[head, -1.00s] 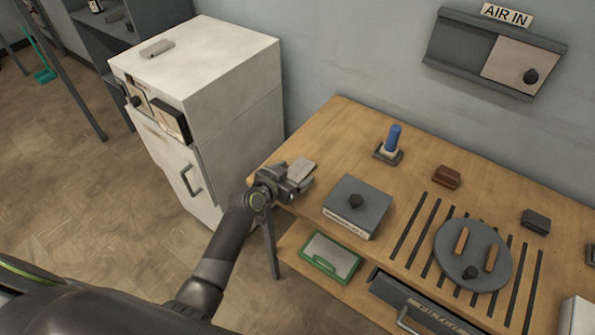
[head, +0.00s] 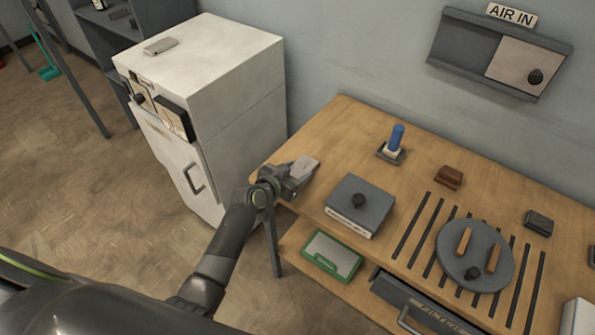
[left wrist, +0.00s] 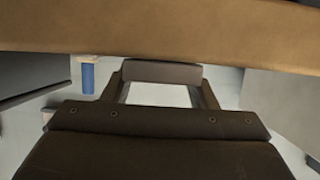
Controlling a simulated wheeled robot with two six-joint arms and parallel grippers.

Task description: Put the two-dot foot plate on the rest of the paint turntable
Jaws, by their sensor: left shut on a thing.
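My left gripper (head: 297,178) is shut on a light grey plate (head: 305,166), held at the left end of the wooden workbench. Its dots cannot be made out. I cannot tell the gap between plate and bench top. The paint turntable (head: 451,258) is a round grey disc at the right of the bench. The left wrist view shows dark gripper parts (left wrist: 160,120) around a pale gap. My right gripper is not in view.
A grey box with a knob (head: 359,207) stands between my gripper and the turntable. A blue-handled item (head: 396,139), a brown block (head: 449,177) and a dark block (head: 539,223) stand behind. Another plate (head: 159,46) lies on the white cabinet (head: 225,55).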

